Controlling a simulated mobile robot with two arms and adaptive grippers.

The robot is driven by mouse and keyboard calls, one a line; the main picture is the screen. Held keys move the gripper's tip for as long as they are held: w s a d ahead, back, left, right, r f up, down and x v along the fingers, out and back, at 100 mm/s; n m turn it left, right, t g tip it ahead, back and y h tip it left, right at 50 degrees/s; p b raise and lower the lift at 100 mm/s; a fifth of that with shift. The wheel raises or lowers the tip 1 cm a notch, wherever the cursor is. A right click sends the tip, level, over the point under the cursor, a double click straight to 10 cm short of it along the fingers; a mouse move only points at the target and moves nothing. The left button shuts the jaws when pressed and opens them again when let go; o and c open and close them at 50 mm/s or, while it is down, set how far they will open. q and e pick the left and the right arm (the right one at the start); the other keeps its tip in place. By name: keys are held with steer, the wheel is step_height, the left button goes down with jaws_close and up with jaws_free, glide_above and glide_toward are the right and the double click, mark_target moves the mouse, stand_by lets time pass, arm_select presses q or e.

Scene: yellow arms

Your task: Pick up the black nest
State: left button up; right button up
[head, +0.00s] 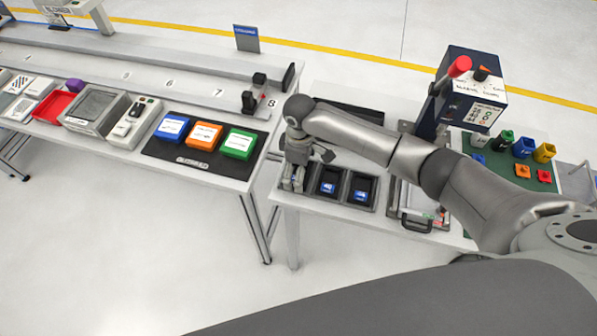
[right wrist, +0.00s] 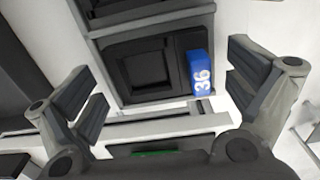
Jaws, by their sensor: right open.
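A black nest (head: 346,186) with several compartments sits on the white table near its front edge. Blue pieces show in two of its compartments in the head view. The right wrist view shows part of the black nest (right wrist: 122,72) between and beyond the fingers, with a blue block (right wrist: 198,75) marked 36 at one side. My right gripper (head: 294,180) points down at the left end of the nest and hides part of it. Its fingers (right wrist: 167,88) are wide apart with nothing held. I cannot tell whether they touch the nest. My left gripper is out of view.
Right of the nest stands a clear-topped case (head: 416,215) and a dark press-like device (head: 474,88) with a red knob. A green mat (head: 512,170) holds coloured bins. On the left table, a black mat (head: 185,160) carries blue, orange and green boxes. A gap separates the tables.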

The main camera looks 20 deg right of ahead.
steer(key=shift+f, duration=0.2)
steer(key=c, duration=1.1)
steer(key=shift+r, duration=0.1)
